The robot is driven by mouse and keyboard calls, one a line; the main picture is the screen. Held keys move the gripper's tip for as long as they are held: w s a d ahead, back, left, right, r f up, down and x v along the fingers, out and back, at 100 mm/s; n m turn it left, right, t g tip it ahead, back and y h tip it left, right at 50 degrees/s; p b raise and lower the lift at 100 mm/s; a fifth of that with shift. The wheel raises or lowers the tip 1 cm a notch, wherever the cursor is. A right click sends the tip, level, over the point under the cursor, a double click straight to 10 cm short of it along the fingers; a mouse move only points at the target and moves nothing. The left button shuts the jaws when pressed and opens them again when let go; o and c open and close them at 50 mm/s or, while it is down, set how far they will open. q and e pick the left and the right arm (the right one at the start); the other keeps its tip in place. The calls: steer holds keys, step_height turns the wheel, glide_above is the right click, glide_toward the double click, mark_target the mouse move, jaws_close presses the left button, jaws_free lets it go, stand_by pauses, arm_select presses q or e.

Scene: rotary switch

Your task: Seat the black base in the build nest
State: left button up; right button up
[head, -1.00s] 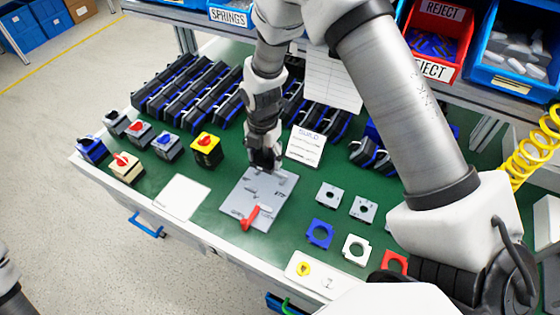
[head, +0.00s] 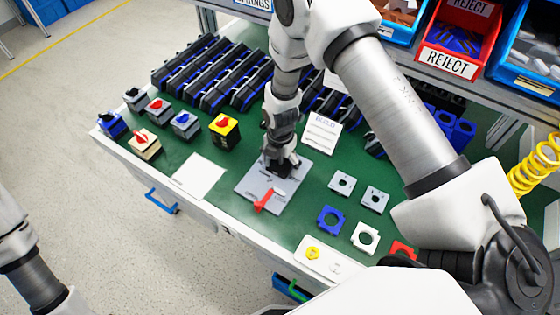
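The build nest is a grey plate (head: 254,184) with a red lever (head: 264,200) at its front, lying on the green bench top. My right gripper (head: 281,168) points down over the back part of this plate, close to its surface. Its dark fingers merge with the dark area below, so I cannot tell whether they are open or shut. The black base cannot be made out apart from them. Of my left arm, only links show at the lower left; its gripper is out of frame.
Rows of black and blue parts (head: 205,78) fill the back left. Finished switches, such as a yellow one (head: 224,131), stand at left. A white sheet (head: 199,176), square plates (head: 331,220) and a BUILD card (head: 322,133) surround the nest. A red reject bin (head: 452,62) stands at back right.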

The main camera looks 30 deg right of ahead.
mark_target(280, 165)
steer(key=shift+r, duration=0.3)
step_height(280, 165, up, 11)
steer(key=shift+f+b, duration=0.15)
steer(key=shift+b, duration=1.05)
steer(key=shift+r, duration=0.5)
steer(key=shift+f, duration=0.1)
